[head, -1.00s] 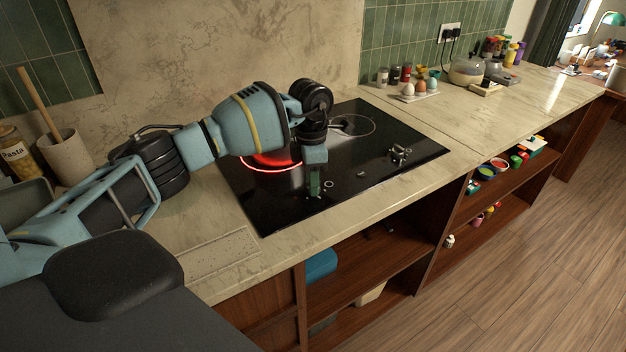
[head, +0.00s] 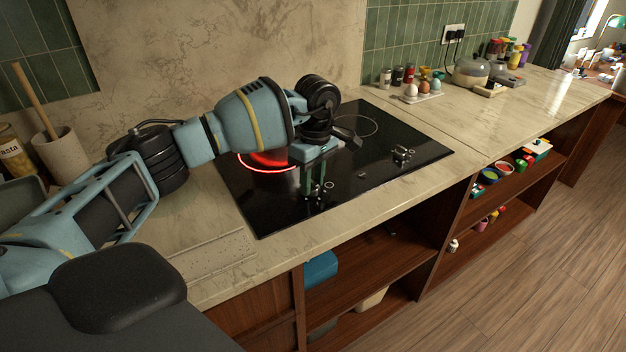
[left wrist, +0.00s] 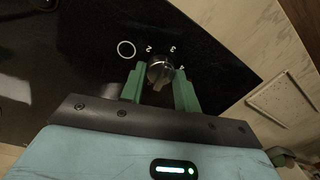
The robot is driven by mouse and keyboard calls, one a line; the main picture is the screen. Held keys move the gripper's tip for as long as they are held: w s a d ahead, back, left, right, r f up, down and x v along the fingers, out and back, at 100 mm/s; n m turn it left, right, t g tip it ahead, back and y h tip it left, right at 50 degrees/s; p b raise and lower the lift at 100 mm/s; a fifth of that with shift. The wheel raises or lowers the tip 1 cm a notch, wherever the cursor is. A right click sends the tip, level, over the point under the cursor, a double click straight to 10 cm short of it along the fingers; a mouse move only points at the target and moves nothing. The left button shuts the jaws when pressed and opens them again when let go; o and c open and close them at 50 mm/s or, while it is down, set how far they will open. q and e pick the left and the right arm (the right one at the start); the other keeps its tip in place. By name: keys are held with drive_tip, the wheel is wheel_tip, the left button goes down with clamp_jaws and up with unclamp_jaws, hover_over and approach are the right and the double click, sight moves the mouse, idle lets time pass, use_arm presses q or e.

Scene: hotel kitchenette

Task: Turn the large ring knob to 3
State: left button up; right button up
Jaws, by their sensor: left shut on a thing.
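The large ring knob (left wrist: 160,72) is a round dark metal knob on the black cooktop. A printed ring mark and the numbers 2, 3 and 4 stand around its far side in the left wrist view. I cannot tell which mark its pointer is at. My left gripper (left wrist: 159,88) points down at the cooktop with a green finger on each side of the knob, shut on it. In the head view my left gripper (head: 316,192) is near the cooktop's front edge, and its fingers largely hide the knob.
The cooktop (head: 378,170) has a burner glowing red (head: 268,160) behind my left gripper. Other knobs (head: 402,155) stand to the right on the cooktop. An egg holder (head: 418,96) and spice jars are farther back. The counter to the right is mostly clear.

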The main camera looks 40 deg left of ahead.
use_arm(q)
drive_tip(key=shift+f+m, duration=0.1)
drive_tip(key=shift+m, duration=0.5)
drive_tip(key=o, duration=0.7)
drive_tip(key=shift+w+r+b, duration=0.15)
drive_tip(key=shift+r, duration=1.85)
drive_tip(key=shift+w+r+b, duration=0.15)
drive_tip(key=shift+r, duration=1.8)
drive_tip(key=shift+d, duration=0.1)
